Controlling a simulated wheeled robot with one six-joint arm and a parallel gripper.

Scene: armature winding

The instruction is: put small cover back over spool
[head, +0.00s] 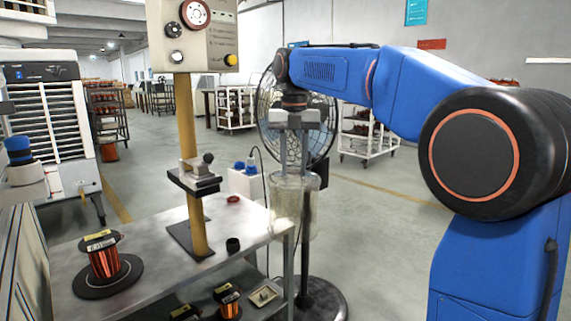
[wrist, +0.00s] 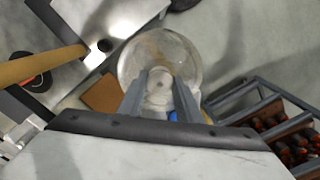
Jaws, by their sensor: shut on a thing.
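The small cover (head: 310,222) is a clear, open-looking cylinder hanging upright under my gripper (head: 294,170) in the head view, past the right end of the workbench. My gripper is shut on its top. In the wrist view the cover (wrist: 137,62) is a clear round shape beyond the fingers of my gripper (wrist: 160,85). The copper spool (head: 106,264) stands uncovered on a black round base (head: 90,290) at the left front of the bench. My gripper and the cover are well to the right of it. I cannot make out the spool in the wrist view.
A yellow post (head: 190,130) rises from the bench (head: 165,285) between spool and cover, carrying a control box (head: 215,50) and a small clamp fixture (head: 197,177). A pedestal fan (head: 268,100) stands behind my gripper.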

